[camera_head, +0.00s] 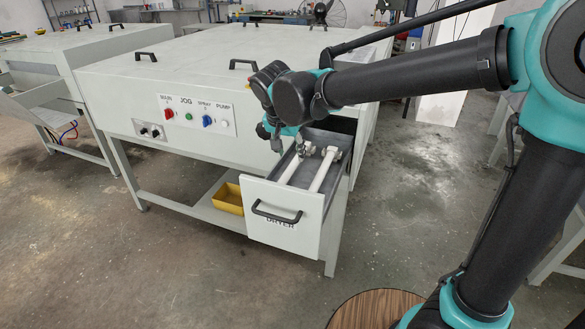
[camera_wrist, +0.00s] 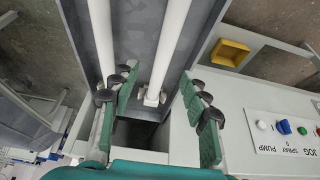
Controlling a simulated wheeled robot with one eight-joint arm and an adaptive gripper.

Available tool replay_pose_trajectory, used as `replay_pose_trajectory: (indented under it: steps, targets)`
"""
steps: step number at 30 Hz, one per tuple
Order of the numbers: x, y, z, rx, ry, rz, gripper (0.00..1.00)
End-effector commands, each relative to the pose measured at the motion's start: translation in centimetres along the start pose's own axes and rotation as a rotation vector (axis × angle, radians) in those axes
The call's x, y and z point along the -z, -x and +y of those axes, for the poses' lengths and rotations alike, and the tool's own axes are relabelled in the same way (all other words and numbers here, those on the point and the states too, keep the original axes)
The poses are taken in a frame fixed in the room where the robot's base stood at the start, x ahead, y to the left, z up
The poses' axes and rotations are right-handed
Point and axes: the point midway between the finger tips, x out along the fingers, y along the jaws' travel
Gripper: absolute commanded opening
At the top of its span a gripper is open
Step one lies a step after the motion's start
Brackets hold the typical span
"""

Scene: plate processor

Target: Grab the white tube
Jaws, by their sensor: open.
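Two white tubes lie side by side, lengthwise, in an open grey-lined drawer (camera_head: 285,222). In the head view they are the left tube (camera_head: 291,168) and the right tube (camera_head: 319,180). In the wrist view my gripper (camera_wrist: 163,98) is open and empty. Its fingers stand on either side of the end of one tube (camera_wrist: 171,45), which has a small pale fitting. The left finger partly covers the far end of the other tube (camera_wrist: 101,35). In the head view my wrist hangs over the drawer's back left; the fingertips are hard to make out. Contact cannot be told.
The drawer is pulled out from a large white machine (camera_head: 190,65) with a control panel (camera_head: 196,114). The machine body stands close behind and left of my gripper. A yellow bin (camera_head: 228,198) sits on the lower shelf. Open floor lies in front.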

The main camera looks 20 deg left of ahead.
Motion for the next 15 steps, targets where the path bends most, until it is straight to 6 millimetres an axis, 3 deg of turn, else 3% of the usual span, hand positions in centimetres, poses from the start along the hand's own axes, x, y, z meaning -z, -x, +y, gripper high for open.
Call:
replay_pose_trajectory:
  steps: [8, 15]
  targets:
    - [0.0, -2.1, -0.1, 0.000, 0.001, 0.000, 0.46]
    - [0.1, -5.3, -0.6, 0.000, -0.001, 0.000, 0.46]
